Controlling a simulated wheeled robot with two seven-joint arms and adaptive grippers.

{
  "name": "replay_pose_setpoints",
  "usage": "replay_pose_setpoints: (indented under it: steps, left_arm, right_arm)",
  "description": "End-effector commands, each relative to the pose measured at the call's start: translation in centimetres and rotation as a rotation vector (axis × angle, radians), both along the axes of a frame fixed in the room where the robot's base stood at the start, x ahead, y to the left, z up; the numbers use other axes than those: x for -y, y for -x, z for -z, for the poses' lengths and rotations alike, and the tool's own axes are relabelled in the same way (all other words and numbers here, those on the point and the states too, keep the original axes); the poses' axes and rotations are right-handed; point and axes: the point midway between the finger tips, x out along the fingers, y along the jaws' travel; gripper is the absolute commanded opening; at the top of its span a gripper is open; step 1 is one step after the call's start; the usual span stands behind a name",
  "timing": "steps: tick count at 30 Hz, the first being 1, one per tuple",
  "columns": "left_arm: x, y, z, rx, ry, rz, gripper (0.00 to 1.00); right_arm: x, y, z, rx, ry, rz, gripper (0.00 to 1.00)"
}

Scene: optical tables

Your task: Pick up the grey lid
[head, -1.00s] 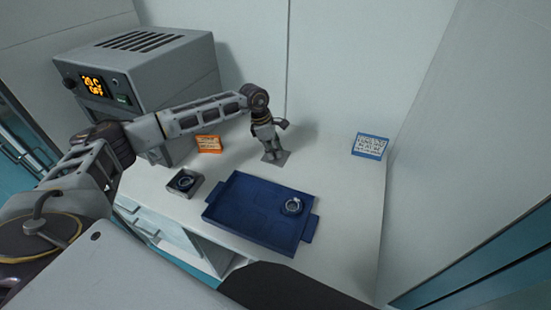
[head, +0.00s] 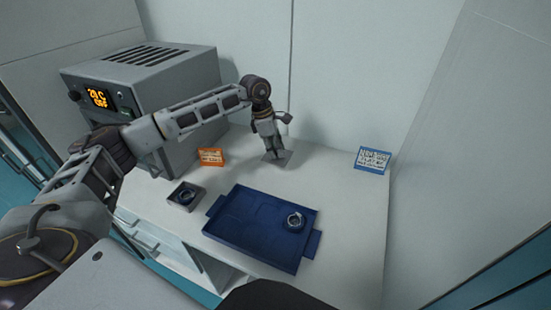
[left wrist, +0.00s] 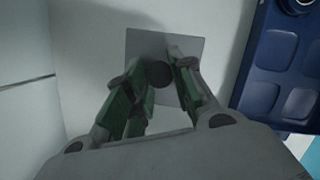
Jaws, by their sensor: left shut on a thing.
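The grey lid is a flat square plate (left wrist: 145,42) with a round dark knob (left wrist: 159,75), seen from above in the left wrist view. In the head view the lid (head: 285,161) lies at the back of the white worktop, partly hidden by the gripper. My left gripper (head: 279,156) points down over it. In the left wrist view its fingers (left wrist: 160,70) stand on both sides of the knob, shut on it. I cannot tell any gap between the lid and the worktop. My right gripper is not in view.
A blue tray (head: 245,235) with a small round glass item (head: 295,220) lies in front. A small grey open box (head: 186,195) stands left of it. A grey heating unit (head: 150,75), an orange sign (head: 211,157) and a blue sign (head: 372,160) stand around. Walls close the back and right.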

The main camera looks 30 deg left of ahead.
Motion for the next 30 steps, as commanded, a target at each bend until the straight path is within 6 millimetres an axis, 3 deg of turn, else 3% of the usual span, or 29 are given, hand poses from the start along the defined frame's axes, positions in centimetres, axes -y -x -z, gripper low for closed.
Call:
replay_pose_setpoints:
  steps: [8, 17, 30]
  left_arm:
    - [0.0, 0.0, -2.1, 0.002, 0.0, 0.001, 0.0]
    - [0.0, 0.0, -2.2, 0.003, 0.001, 0.0, 0.0]
    - [0.0, -0.1, -2.2, 0.003, 0.001, 0.0, 0.0]
  right_arm:
    - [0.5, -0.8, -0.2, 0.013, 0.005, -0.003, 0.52]
    - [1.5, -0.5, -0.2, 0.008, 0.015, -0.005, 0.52]
    - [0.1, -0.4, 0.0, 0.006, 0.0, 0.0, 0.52]
